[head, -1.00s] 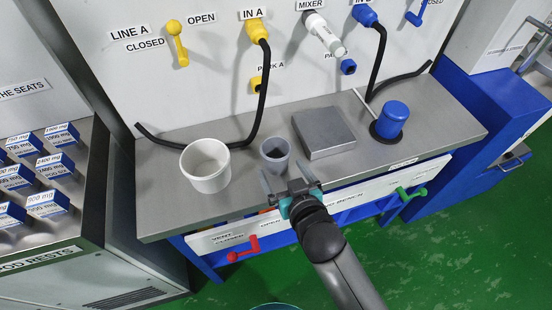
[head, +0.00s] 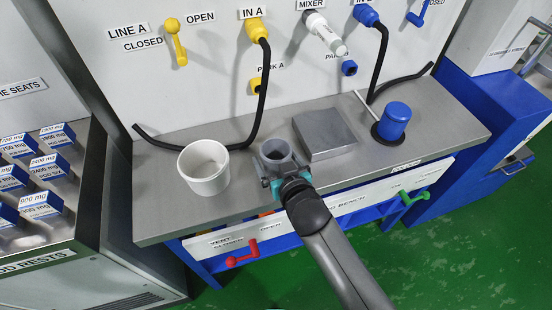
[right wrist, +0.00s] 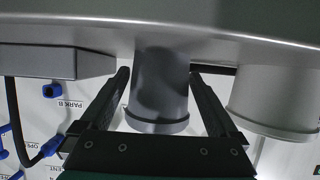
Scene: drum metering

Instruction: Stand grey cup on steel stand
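The grey cup (head: 276,150) stands upright on the steel bench, between the white tub and the steel stand. The steel stand (head: 325,132) is a low square block just right of the cup, with a bare top. My right gripper (head: 270,168) is at the cup from the front. In the right wrist view the picture is upside down, and the grey cup (right wrist: 160,95) is between the two fingers (right wrist: 160,85). Narrow gaps show beside the cup, so the fingers look open around it. My left gripper is in neither view.
A white tub (head: 204,170) stands left of the cup. A blue-capped item (head: 394,120) stands on a dark round base right of the stand. Black hoses (head: 263,95) hang from the panel behind. Red (head: 243,255) and green (head: 414,197) handles stick out at the bench front.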

